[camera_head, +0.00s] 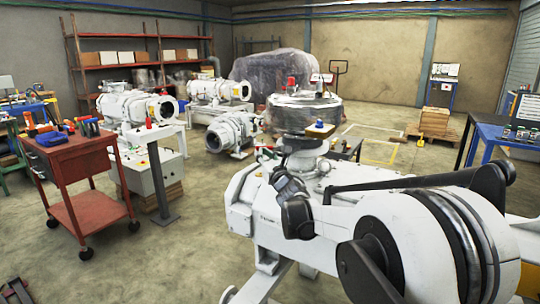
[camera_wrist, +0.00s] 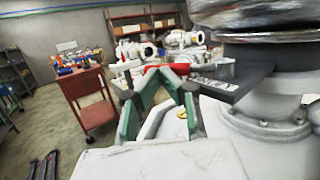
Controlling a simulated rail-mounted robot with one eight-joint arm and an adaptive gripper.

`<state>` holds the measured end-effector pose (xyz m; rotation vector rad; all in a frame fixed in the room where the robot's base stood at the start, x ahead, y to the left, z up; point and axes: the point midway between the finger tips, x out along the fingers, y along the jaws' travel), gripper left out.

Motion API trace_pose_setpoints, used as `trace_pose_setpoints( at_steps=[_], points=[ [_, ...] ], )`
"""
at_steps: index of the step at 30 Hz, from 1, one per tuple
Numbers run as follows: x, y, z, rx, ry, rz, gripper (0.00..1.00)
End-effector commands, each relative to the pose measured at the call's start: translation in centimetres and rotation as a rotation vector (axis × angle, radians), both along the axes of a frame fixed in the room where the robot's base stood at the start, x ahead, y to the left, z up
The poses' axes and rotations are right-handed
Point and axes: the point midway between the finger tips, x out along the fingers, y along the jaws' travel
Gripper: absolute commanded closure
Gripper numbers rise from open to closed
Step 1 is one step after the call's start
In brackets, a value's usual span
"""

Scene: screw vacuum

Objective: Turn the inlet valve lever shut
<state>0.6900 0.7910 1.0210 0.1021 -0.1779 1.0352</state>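The inlet valve shows below the plastic-wrapped round vessel (camera_head: 303,112), on a white flanged neck (camera_wrist: 268,120). A dark grey flat bar with lettering (camera_wrist: 238,80), apparently the valve lever or its plate, reaches left from the neck in the wrist view. A red piece (camera_wrist: 170,70), perhaps the lever's grip, lies at the bar's left end. My gripper (camera_wrist: 158,78) has green fingers slanting together towards the red piece, with their tips at or just below it. Whether they touch or hold it is unclear. In the head view my arm largely hides the gripper.
A red tool trolley (camera_head: 85,165) stands at the left with tools on top. White pumps (camera_head: 235,130) stand behind. A grey post (camera_head: 158,185) rises near the trolley. A blue-framed bench (camera_head: 510,140) is at the right.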

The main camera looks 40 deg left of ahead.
Motion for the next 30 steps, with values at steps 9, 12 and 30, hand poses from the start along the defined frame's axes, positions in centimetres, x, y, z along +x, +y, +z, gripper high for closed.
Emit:
trace_pose_setpoints(
  at_steps=[9,12,30],
  points=[
    [0.7,1.2,0.0,0.0,0.0,0.0,1.0],
    [0.8,1.4,0.0,0.0,0.0,0.0,1.0],
    [1.0,1.6,0.0,0.0,-0.001,0.0,1.0]
  ],
)
